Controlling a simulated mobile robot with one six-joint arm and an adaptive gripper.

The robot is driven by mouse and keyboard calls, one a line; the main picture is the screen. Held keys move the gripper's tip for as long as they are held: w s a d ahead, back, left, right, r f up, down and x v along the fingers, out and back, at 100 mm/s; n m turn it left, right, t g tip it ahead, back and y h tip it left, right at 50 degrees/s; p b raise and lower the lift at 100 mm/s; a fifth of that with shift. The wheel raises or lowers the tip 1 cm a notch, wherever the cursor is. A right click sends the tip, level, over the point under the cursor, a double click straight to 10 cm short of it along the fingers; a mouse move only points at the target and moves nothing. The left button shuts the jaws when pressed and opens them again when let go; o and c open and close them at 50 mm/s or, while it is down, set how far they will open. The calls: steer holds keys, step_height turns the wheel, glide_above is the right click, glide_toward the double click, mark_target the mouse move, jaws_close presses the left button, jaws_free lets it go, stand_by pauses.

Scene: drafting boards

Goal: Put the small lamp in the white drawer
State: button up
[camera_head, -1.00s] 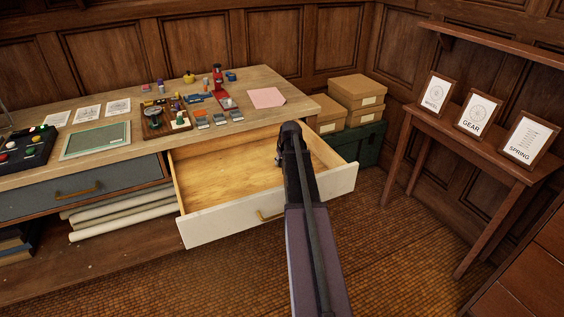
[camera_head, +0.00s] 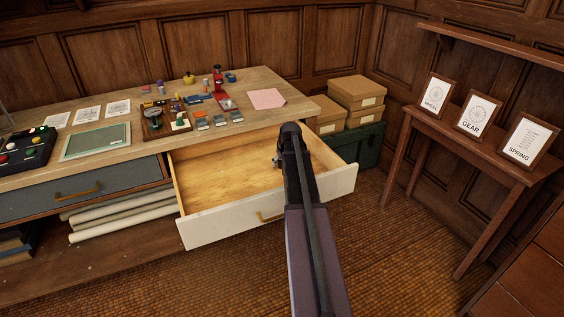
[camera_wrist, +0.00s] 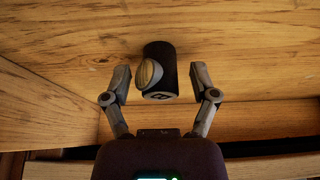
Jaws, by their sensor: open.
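The white drawer (camera_head: 225,222) is pulled out under the desk, its bare wooden inside facing up. My gripper (camera_wrist: 160,84) is open and inside the drawer space, its fingers pointing at the wooden boards. In the wrist view a dark cylinder with a pale round face, apparently the small lamp (camera_wrist: 168,66), is between and just beyond the fingertips, with a gap on both sides. It appears to rest on the drawer's wood, but I cannot tell if it touches. In the head view my arm hides the lamp and most of the gripper.
The desk top (camera_head: 180,92) holds several small items, a wooden tray (camera_head: 153,130), a pink sheet (camera_head: 266,98) and a green mat (camera_head: 95,141). A grey drawer (camera_head: 75,192) is shut at the left. Cardboard boxes (camera_head: 357,92) on a green chest (camera_head: 366,146) stand right of the drawer.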

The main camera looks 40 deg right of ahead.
steer(key=p+v, duration=1)
steer(key=v, duration=0.1)
steer(key=shift+r+p, duration=0.3)
steer(key=shift+r, duration=0.05)
steer(key=shift+s+a, duration=0.1)
steer(key=shift+s, duration=0.05)
stand_by(1.6)
